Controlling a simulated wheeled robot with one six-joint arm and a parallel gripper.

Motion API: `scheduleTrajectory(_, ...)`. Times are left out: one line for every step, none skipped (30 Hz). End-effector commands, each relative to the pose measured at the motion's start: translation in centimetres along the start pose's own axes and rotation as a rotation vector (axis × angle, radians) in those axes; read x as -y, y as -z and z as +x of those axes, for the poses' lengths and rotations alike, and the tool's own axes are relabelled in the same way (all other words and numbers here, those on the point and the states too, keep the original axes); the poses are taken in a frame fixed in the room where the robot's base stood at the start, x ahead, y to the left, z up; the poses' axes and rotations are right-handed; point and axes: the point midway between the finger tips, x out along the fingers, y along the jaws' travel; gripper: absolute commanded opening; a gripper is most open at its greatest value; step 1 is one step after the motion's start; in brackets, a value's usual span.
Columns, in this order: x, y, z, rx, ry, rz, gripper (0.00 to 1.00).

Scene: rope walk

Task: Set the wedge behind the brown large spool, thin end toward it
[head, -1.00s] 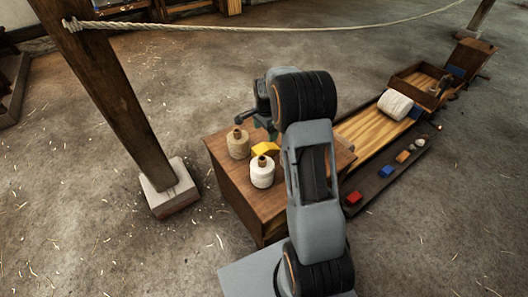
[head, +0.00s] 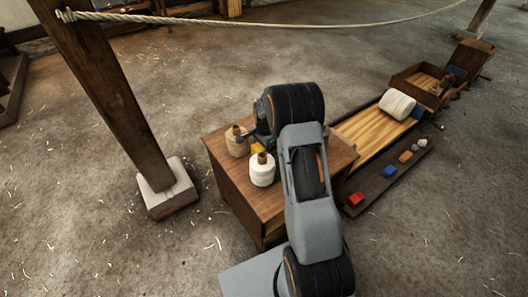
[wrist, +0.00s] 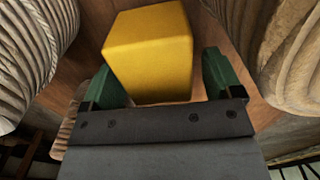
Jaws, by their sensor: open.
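A yellow block (head: 257,149), seemingly the wedge, lies on the wooden cabinet top. In the wrist view the yellow block (wrist: 150,50) is between the green fingers of my gripper (wrist: 160,72), which is open; I cannot tell whether they touch it. A tan-brown spool (head: 236,146) stands upright left of the block, partly hidden by my gripper in the head view. A white spool (head: 262,174) stands just in front. Rope windings flank the block on both sides in the wrist view. Which end of the block is thin is not clear.
The cabinet (head: 232,190) has bare top around the spools. At right a sloped board (head: 360,128) bears a white roll (head: 397,104); a dark strip (head: 376,184) holds red, blue and orange pieces. A post (head: 120,110) with a rope stands left.

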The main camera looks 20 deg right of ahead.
Motion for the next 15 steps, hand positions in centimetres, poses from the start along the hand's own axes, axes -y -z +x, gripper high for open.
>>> scheduleTrajectory(-0.01, 0.01, 0.66, 0.0, 0.0, 0.0, 0.85)
scheduleTrajectory(0.0, 0.02, 0.8, 0.0, 0.0, 0.0, 0.85)
scheduleTrajectory(0.01, 0.02, 0.87, 0.0, 0.001, 0.0, 0.85)
scheduleTrajectory(0.02, 0.03, 0.87, -0.001, 0.002, 0.0, 0.85)
scheduleTrajectory(0.02, 0.03, 0.84, -0.001, 0.002, 0.0, 0.85)
scheduleTrajectory(0.02, 0.03, 0.79, -0.001, 0.002, 0.0, 0.85)
scheduleTrajectory(0.02, 0.03, 0.79, -0.001, 0.002, 0.0, 0.85)
scheduleTrajectory(0.02, 0.03, 0.78, -0.001, 0.002, 0.0, 0.85)
scheduleTrajectory(0.01, 0.03, 0.78, -0.001, 0.002, 0.0, 0.84)
scheduleTrajectory(0.01, 0.03, 0.78, -0.001, 0.001, 0.0, 0.81)
scheduleTrajectory(0.01, 0.03, 0.78, -0.001, 0.001, 0.0, 0.78)
scheduleTrajectory(0.01, 0.03, 0.78, -0.001, 0.001, 0.0, 0.75)
scheduleTrajectory(0.0, 0.03, 0.78, -0.001, 0.001, 0.0, 0.72)
scheduleTrajectory(0.0, 0.03, 0.78, -0.001, 0.001, 0.0, 0.69)
scheduleTrajectory(0.0, 0.03, 0.77, -0.001, 0.001, 0.0, 0.65)
